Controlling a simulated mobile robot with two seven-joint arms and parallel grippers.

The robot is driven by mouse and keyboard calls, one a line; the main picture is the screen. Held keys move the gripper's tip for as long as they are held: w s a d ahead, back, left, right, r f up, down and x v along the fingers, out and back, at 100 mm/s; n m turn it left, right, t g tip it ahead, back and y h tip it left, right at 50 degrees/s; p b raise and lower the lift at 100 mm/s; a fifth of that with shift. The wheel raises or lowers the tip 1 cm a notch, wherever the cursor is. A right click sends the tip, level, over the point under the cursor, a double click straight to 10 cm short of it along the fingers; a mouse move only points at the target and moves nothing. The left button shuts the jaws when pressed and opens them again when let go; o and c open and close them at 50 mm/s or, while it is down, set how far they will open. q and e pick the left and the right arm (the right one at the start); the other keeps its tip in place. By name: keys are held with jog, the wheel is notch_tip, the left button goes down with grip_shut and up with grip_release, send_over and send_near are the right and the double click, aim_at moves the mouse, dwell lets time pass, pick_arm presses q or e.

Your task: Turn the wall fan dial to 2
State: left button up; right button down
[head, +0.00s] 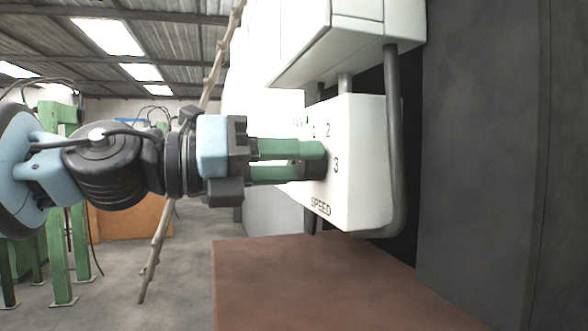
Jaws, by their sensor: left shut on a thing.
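The wall fan control is a white box (362,190) with the numbers 1, 2 and 3 and the word SPEED on its face. Its dark round dial (317,168) sits in the middle of that face, mostly hidden by my left gripper. My left gripper (318,160) comes in from the left, with its two green fingers shut on the dial, one above and one below. The 2 is above the dial and the 3 is to its right. The dial's pointer is hidden, so I cannot tell its setting. My right gripper is not in view.
A larger white box (345,40) hangs just above the control. A dark pipe (393,140) bends around the control's right side. A reddish-brown surface (310,285) lies below. A thin wooden pole (160,240) and green frames (60,220) stand at the left.

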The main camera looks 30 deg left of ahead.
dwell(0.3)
pick_arm(q)
jog(key=o, duration=1)
jog(key=shift+s, duration=0.1)
jog(key=shift+v, duration=3.85)
